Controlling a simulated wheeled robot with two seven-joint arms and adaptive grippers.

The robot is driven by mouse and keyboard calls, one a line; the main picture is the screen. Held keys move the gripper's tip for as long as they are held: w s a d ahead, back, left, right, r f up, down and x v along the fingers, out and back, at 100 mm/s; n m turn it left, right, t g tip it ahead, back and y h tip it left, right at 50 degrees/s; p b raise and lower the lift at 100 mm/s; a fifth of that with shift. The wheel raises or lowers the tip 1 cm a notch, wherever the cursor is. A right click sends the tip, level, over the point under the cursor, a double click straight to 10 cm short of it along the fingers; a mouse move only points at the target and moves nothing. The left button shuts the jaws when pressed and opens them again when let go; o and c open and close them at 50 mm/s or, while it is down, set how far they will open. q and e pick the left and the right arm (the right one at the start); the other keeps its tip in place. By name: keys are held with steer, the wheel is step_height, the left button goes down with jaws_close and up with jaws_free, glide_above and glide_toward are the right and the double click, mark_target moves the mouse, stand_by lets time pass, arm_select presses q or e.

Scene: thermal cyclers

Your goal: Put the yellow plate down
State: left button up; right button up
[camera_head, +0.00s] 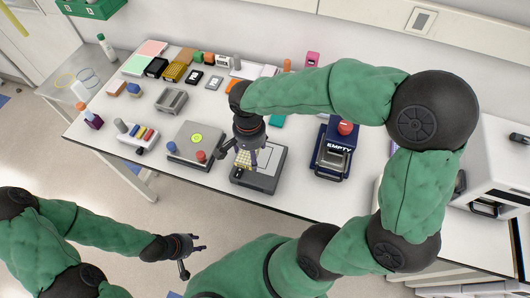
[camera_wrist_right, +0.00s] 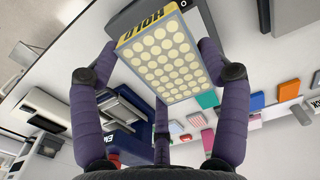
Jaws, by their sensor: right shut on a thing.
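The yellow plate (camera_head: 243,160) is a small block with rows of pale round wells. In the wrist view, the plate (camera_wrist_right: 165,58) shows its wells and a yellow edge marked HOLD. My right gripper (camera_head: 240,158) is shut on it, and the fingers also show in the wrist view (camera_wrist_right: 158,52) on either side of it. The plate is over or at a grey device with a dark front (camera_head: 265,178); I cannot tell whether it touches. My left gripper (camera_head: 196,260) is open and empty, in front of the bench.
A navy device marked EMPTY (camera_head: 329,160) with a red knob stands to the right. A grey device with a green-yellow spot (camera_head: 190,141) stands to the left. Racks, boxes and bottles fill the back of the bench. Bare bench (camera_head: 299,194) lies right of the dark-fronted device.

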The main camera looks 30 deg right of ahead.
steer(key=b, duration=0.1)
glide_above(264, 157)
step_height(264, 157, down, 7)
steer(key=shift+r, duration=0.15)
step_height(264, 157, down, 3)
steer(key=shift+f+b, duration=0.1)
steer(key=shift+b, duration=0.3)
steer(key=shift+f, duration=0.1)
steer(key=o, duration=1.1)
steer(key=shift+o, duration=0.2)
